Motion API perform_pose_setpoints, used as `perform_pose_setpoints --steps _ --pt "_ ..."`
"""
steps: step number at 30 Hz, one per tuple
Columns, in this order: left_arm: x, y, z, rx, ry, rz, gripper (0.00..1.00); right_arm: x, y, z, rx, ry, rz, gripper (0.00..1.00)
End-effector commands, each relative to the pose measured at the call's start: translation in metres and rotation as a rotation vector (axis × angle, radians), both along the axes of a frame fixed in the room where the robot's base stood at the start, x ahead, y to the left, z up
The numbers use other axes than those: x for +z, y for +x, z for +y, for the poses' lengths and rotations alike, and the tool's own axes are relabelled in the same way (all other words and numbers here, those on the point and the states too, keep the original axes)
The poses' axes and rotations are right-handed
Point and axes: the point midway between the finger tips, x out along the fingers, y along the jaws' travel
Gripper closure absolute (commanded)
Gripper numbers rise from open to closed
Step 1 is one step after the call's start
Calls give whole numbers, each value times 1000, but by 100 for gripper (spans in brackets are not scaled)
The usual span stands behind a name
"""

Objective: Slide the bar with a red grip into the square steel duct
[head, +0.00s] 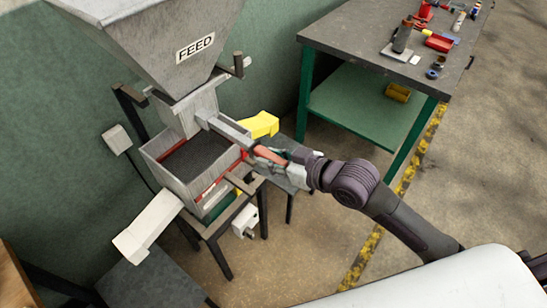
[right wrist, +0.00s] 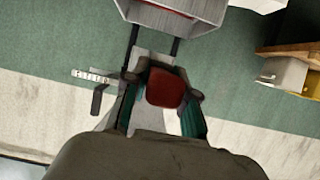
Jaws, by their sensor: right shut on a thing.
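The bar (head: 229,129) is flat grey metal with a red grip (head: 270,155). My right gripper (head: 265,160) is shut on the red grip, to the right of the duct. The grip also shows between the fingers in the right wrist view (right wrist: 166,88). The bar points up and left from the gripper, and its far end meets the right side of the square steel duct (head: 180,115) under the hopper. I cannot tell whether the tip is inside the duct or only against it. My left gripper is not in view.
A grey hopper (head: 150,40) marked FEED stands above the duct. Below is a square sieve box (head: 168,183) with dark contents, a pale chute (head: 147,228) and a yellow chute (head: 262,125). A workbench (head: 345,35) with tools stands at the back right; the floor between is clear.

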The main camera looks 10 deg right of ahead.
Motion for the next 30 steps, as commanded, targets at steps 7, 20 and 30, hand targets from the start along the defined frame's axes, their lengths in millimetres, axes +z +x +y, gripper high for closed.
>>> perform_pose_setpoints --steps 7,20,30 --pt "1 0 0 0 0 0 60 2 3 1 -1 3 -4 100" --pt "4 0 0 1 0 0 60 2 16 12 0 4 -4 100" --pt "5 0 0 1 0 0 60 2 24 19 0 2 -5 100"
